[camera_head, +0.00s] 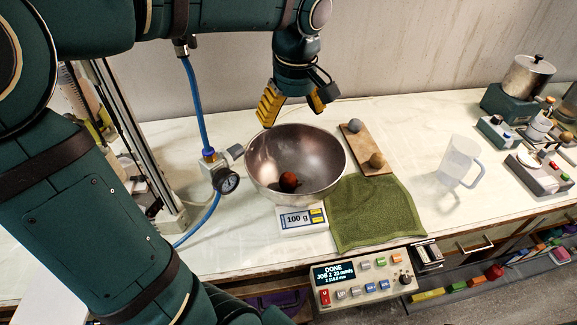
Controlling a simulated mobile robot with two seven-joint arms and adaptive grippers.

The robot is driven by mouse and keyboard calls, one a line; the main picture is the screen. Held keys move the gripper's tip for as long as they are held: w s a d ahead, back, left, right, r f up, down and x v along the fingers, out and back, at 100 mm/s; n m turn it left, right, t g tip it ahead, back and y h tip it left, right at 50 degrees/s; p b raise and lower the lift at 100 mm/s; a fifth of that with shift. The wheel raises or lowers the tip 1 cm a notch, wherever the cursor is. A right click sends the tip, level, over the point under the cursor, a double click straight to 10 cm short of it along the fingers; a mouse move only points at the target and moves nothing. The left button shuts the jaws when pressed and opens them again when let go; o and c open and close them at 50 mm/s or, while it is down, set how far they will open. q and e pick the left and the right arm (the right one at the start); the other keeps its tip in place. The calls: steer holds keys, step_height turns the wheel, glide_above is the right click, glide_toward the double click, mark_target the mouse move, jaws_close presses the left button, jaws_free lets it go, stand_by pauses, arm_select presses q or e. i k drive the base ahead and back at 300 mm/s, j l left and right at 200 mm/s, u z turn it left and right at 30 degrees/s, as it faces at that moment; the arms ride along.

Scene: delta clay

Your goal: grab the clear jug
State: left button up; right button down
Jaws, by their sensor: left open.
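The clear jug (458,160) stands upright on the white counter, right of the green cloth, with its handle toward the right. My left gripper (288,112) has yellow fingers and is open and empty. It hangs above the back rim of the metal bowl, well to the left of the jug. Nothing covers the jug. My right gripper is not in view.
The metal bowl (328,178) holds a dark red ball (288,181) and sits on a scale (302,220). A wooden board (357,140) with two balls lies behind the green cloth (372,212). A blue hose with a gauge (228,181) stands left. Instruments (538,172) crowd the right.

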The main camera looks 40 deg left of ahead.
mark_target(462, 153)
steer(key=k, duration=1)
